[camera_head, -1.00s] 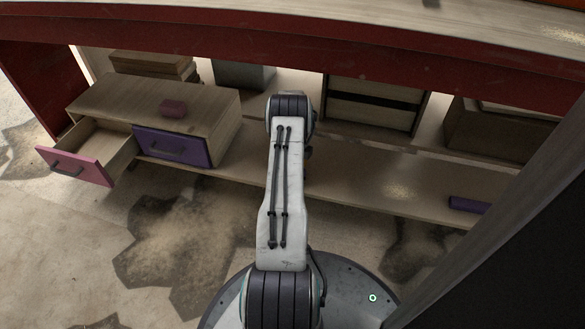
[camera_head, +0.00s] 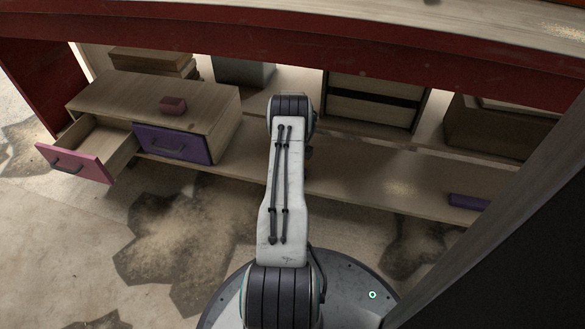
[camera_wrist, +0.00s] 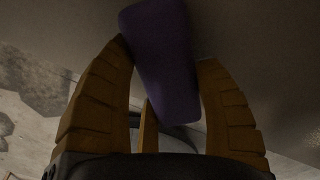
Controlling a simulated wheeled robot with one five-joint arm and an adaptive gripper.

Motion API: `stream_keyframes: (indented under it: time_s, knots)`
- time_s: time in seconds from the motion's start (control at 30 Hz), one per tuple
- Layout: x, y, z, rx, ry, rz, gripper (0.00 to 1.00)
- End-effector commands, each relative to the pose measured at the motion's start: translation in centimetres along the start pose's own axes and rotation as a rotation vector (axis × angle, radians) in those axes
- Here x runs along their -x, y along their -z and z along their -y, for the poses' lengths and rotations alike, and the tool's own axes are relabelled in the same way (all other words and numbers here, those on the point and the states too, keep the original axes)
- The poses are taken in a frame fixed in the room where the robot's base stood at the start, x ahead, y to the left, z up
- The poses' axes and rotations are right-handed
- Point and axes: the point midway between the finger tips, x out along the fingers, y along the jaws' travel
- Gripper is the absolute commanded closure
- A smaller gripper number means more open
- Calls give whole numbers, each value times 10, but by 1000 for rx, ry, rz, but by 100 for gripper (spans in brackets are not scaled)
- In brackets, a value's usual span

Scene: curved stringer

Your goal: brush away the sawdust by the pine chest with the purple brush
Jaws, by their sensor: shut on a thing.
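The pine chest (camera_head: 225,104) stands at the left on the low shelf. Its pink drawer (camera_head: 75,163) is pulled open and its purple drawer (camera_head: 172,144) is shut. In the wrist view my gripper (camera_wrist: 160,75) is shut on a purple block-shaped thing (camera_wrist: 163,60), which looks like the purple brush; no bristles show. In the head view my arm hides the gripper and what it holds. A pale speckled patch, perhaps sawdust, lies on the shelf (camera_head: 398,189), right of my arm and well away from the chest. No sawdust shows clearly right beside the chest.
Another purple block (camera_head: 468,202) lies at the shelf's right front edge. Boxes and a slatted crate (camera_head: 372,102) stand at the back. A red-edged bench top (camera_head: 300,62) overhangs the shelf.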

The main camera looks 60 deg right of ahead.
Motion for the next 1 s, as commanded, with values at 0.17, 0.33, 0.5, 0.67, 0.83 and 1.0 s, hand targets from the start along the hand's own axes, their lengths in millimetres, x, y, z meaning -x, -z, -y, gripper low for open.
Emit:
stream_keyframes:
  time_s: [0.17,0.33,0.5,0.67,0.83,1.0]
  knots:
    - [1,7,8,-2,1,1,74]
    - [2,17,17,-2,1,0,74]
    - [2,24,25,-2,1,0,74]
    - [-1,27,27,0,1,0,74]
    - [-1,25,25,0,1,0,74]
    - [-2,20,20,2,0,-1,74]
